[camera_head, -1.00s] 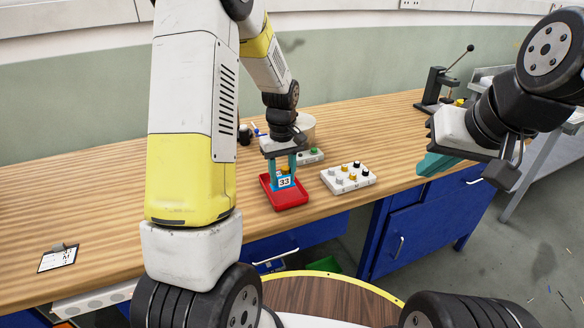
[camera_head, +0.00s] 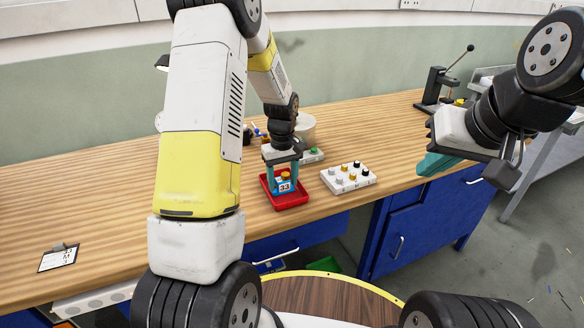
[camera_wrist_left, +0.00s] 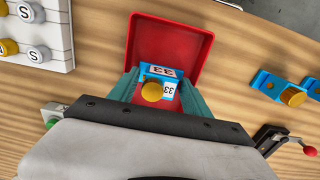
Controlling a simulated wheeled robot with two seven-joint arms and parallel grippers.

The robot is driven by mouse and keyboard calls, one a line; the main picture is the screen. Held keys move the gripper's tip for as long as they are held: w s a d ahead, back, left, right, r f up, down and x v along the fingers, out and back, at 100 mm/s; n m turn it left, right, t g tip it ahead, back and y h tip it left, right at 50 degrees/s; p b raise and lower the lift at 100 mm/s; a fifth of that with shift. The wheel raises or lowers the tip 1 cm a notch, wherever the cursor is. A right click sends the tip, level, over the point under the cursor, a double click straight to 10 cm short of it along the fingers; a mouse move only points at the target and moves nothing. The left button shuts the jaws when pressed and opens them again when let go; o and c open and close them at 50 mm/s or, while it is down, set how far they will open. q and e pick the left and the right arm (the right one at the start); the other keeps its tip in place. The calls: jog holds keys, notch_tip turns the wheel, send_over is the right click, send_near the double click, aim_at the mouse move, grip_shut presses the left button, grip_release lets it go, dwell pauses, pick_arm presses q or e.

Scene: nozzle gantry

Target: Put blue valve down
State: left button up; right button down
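The blue valve (camera_head: 285,187) has a gold knob and a "33" label. It stands upright in the red tray (camera_head: 292,204) on the wooden bench; it also shows in the left wrist view (camera_wrist_left: 158,76), with its gold knob toward the camera. My left gripper (camera_head: 283,176) points down over the tray, with its teal fingers on both sides of the valve. The fingers stand apart from the valve, so the gripper is open around it. My right gripper (camera_head: 436,164) hangs empty at the right, near the bench's front edge; its opening is not clear.
A white panel with several knobs (camera_head: 348,179) lies right of the tray. A green-button box (camera_head: 313,155) sits behind it. The left wrist view shows another blue part with a gold knob (camera_wrist_left: 288,92) right of the tray. A lever press (camera_head: 440,85) stands at the far right.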

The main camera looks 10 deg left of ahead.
aim_at(283, 175)
pick_arm(q)
jog(key=shift+r, duration=0.1)
notch_tip(283, 175, up, 12)
jog(key=shift+f, duration=0.1)
jog(key=s+r+m+t+h, duration=0.1)
jog(key=s+r+m+t, duration=0.15)
jog(key=s+r, duration=0.75)
jog(key=s+d+r+m+t, duration=0.1)
jog(key=s+r+m+t, duration=0.1)
jog(key=s, duration=0.5)
jog(key=s+d+r+m+t+h, duration=0.1)
jog(key=s+r+m, duration=0.1)
jog(key=s, duration=0.5)
jog(key=shift+s+r+m+t, duration=0.15)
jog(key=shift+r+m+t, duration=0.05)
jog(key=shift+m+t, duration=0.2)
